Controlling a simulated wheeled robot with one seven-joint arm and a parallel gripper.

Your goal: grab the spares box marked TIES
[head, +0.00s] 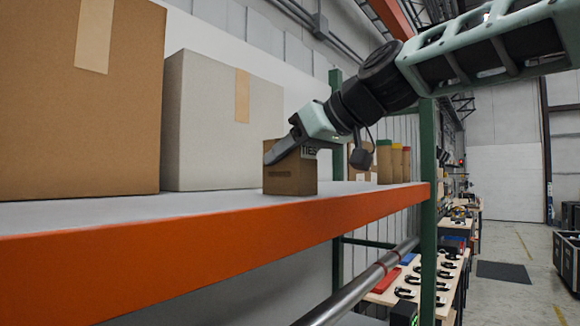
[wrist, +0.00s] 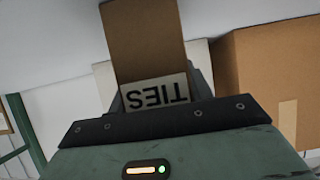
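The small brown cardboard box marked TIES (head: 291,183) sits near the front edge of the shelf (head: 230,212) in the head view. The fingers stand close along both sides. Whether they press on the box or stay slightly apart cannot be told.
A large brown carton (head: 80,110) and a grey carton (head: 222,125) stand left of the box. Several capped tubes (head: 390,165) stand behind to the right, near the green upright (head: 428,180). A metal rail (head: 360,285) runs below the shelf.

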